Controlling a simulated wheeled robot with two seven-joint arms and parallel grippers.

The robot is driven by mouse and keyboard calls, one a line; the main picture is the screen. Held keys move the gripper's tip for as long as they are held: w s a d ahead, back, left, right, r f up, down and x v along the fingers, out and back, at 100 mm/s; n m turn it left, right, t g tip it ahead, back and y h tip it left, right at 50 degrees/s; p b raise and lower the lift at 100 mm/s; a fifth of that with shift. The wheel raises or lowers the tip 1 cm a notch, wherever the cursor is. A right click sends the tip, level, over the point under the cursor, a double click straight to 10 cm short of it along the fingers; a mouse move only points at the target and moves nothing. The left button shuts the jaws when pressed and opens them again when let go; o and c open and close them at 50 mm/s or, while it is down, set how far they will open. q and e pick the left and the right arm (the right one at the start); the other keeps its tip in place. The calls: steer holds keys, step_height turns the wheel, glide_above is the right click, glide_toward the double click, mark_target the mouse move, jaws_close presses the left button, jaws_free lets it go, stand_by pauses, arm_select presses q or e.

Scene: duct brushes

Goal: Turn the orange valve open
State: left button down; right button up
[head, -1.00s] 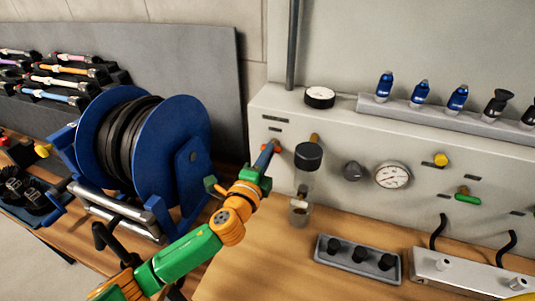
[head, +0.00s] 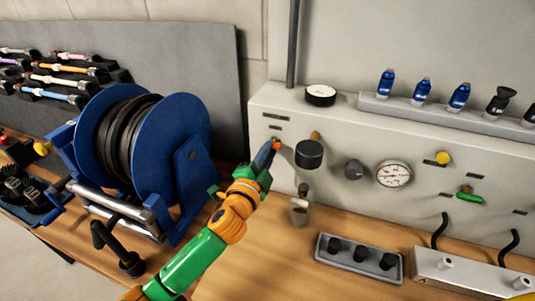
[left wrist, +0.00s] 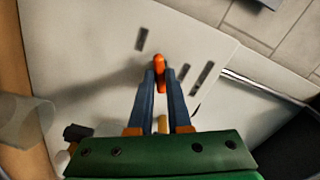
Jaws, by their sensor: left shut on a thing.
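The orange valve (head: 277,143) is a small orange handle on the front of the pale panel, near its left end. It also shows in the left wrist view (left wrist: 159,63), lying lengthwise between the fingertips. My left gripper (head: 268,154) reaches the panel from the lower left, and its blue-grey fingers are shut on the handle. The left wrist view shows both fingertips (left wrist: 160,78) close against its sides. The fingers partly hide the handle and its stem. My right gripper is not in view.
Just right of the valve is a black-capped filter (head: 309,154) with a cup below. A pressure gauge (head: 393,174) and a green valve handle (head: 469,196) sit farther right. A blue hose reel (head: 180,140) stands close left of my arm. Bare wood bench (head: 260,255) lies below.

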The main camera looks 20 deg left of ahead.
arm_select(q)
steer(key=n+p, duration=0.1)
steer(key=n, duration=0.7)
steer(key=n+p, duration=0.1)
steer(key=n, duration=0.3)
steer(key=shift+r+n+p, duration=0.3)
stand_by(0.5)
steer(key=c, duration=1)
jaws_free()
steer(key=shift+o, duration=0.7)
steer(key=shift+w+f, duration=0.15)
steer(key=shift+f, duration=0.1)
